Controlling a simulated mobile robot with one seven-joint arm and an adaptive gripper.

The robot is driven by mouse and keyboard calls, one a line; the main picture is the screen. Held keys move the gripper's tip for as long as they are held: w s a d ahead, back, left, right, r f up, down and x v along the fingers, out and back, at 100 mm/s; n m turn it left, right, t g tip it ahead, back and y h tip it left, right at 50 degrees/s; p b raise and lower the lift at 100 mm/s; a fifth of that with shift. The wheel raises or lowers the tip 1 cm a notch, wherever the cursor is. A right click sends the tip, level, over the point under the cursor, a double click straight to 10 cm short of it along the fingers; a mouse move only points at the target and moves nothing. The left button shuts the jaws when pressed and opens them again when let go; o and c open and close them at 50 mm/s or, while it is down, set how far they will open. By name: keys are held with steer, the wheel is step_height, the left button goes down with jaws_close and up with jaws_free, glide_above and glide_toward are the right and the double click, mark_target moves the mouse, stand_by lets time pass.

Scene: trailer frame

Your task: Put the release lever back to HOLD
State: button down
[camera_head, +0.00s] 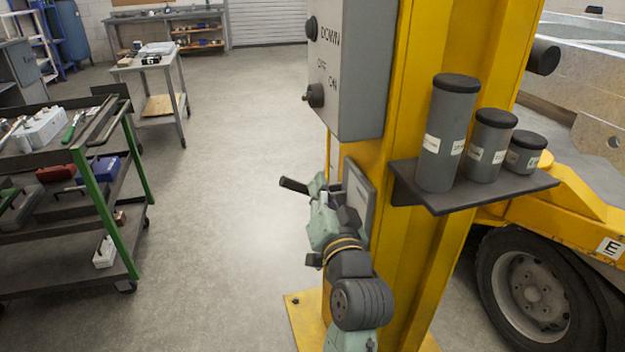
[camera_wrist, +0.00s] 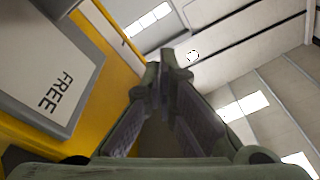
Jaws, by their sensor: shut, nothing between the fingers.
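My gripper (camera_head: 319,181) is beside the yellow post in the head view, with its grey-green fingers pointing up. In the wrist view my gripper (camera_wrist: 166,78) has its fingertips together with nothing between them. A short dark rod (camera_head: 293,185), which looks like the release lever's handle, sticks out to the left just by the fingers. I cannot tell whether they touch. A grey plate (camera_head: 359,200) on the post is partly hidden behind my arm. The wrist view shows a grey plate (camera_wrist: 45,65) marked FREE at left. The HOLD mark and the lever's pivot are hidden.
A grey control box (camera_head: 355,70) marked DOWN, OFF and ON hangs above my gripper on the yellow post (camera_head: 410,240). A shelf (camera_head: 475,193) with three grey cylinders juts out right. A tool cart (camera_head: 125,175) stands left. The floor between is clear.

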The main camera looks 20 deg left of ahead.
steer(key=shift+w+d+f, duration=0.15)
steer(key=shift+d+f, duration=0.3)
steer(key=shift+f, duration=0.05)
steer(key=p+x, duration=0.3)
steer(key=x, duration=0.7)
steer(key=shift+w+a+r, duration=0.1)
steer(key=shift+s+a+f, duration=0.2)
steer(key=shift+s+f, duration=0.15)
steer(key=shift+f, duration=0.25)
steer(key=shift+s+a+f, duration=0.15)
steer(key=shift+s+f, duration=0.2)
steer(key=shift+f, duration=0.25)
steer(key=shift+s+a+f, duration=0.2)
steer(key=shift+s+f, duration=0.15)
steer(key=shift+f, duration=0.25)
steer(key=shift+a+f, duration=0.1)
steer(key=shift+a, duration=0.05)
steer(key=shift+s+f+n, duration=0.1)
steer(key=shift+f+n, duration=0.05)
steer(key=shift+n, duration=0.15)
